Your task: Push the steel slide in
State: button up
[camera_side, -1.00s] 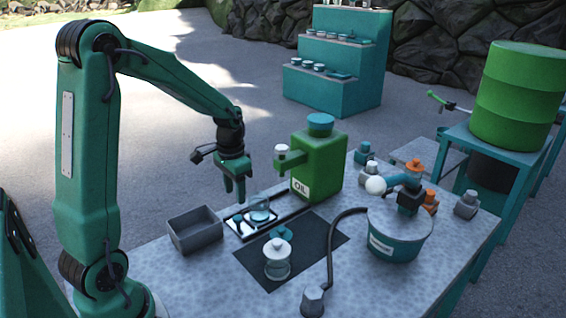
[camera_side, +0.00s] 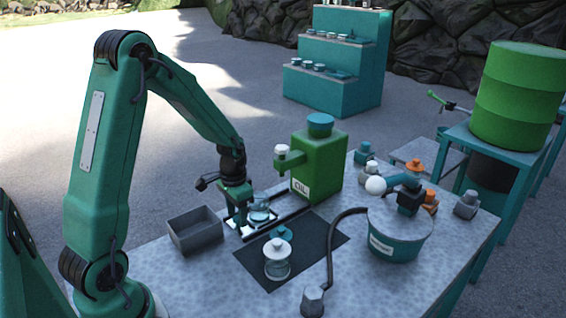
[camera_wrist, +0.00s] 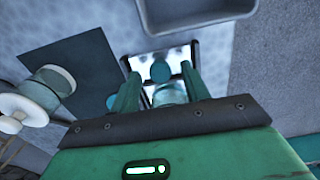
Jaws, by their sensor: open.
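The steel slide is a bright, mirror-like plate in a dark frame; it shows in the wrist view (camera_wrist: 178,56) and partly in the side view (camera_side: 264,223). A round teal knob (camera_wrist: 160,71) stands on or over it. My gripper (camera_side: 241,222) is open and low over the left end of the plate. In the wrist view my gripper (camera_wrist: 160,80) has its fingers either side of the knob, with no clear contact. A pale teal round piece (camera_wrist: 168,95) is nearer the palm. My gripper hides part of the plate in the side view.
A grey open bin (camera_side: 195,232) stands left of my gripper. The green oil can (camera_side: 320,168) stands behind right. A large teal drum (camera_side: 400,236) is at right.

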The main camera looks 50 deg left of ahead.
aim_at(264, 199)
grip_shut()
jog(key=shift+w, duration=4.6)
grip_release()
jog(key=shift+s, duration=0.1)
jog(key=shift+r, duration=0.15)
notch_tip(264, 199, up, 8)
jog(key=shift+f, duration=0.2)
